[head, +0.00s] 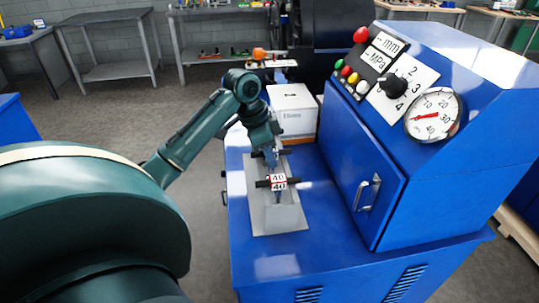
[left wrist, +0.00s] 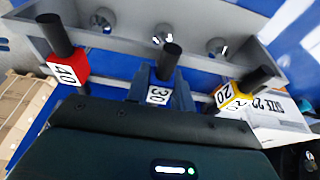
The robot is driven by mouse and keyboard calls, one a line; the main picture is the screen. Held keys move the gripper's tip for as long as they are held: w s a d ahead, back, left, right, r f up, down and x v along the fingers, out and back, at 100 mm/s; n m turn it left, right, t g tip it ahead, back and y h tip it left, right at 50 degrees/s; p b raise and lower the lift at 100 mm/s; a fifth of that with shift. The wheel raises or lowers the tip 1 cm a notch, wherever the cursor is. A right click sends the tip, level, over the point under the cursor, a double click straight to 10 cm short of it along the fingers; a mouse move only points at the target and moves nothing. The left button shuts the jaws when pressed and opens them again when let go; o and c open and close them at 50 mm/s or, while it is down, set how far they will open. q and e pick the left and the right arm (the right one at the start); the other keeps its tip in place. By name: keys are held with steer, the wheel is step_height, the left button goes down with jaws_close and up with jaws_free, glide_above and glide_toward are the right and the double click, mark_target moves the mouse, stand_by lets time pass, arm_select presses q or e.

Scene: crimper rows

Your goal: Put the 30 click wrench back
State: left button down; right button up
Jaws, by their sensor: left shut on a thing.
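My left gripper (head: 271,154) is low over the blue bench top, at the far part of a grey rack (head: 268,222). In the left wrist view its blue-grey fingers (left wrist: 163,88) are closed on the 30 wrench (left wrist: 157,95), which has a black handle and a white 30 label. The 30 wrench is between the red 40 wrench (left wrist: 66,66) and the yellow 20 wrench (left wrist: 235,93). The 40 label also shows in the head view (head: 278,182). Whether the 30 wrench touches the rack cannot be told. My right gripper is not in view.
A white box (head: 292,110) stands behind the rack. A blue machine (head: 365,165) with a gauge and knobs rises close to the right. The rack's wall (left wrist: 200,62) has round metal fittings. The bench front (head: 275,268) is clear.

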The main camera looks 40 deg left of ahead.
arm_select(q)
steer(key=shift+f, duration=0.3)
steer(key=c, duration=1.2)
jaws_free()
steer(key=shift+r, duration=0.1)
steer(key=v, duration=1.2)
steer(key=shift+s, duration=0.1)
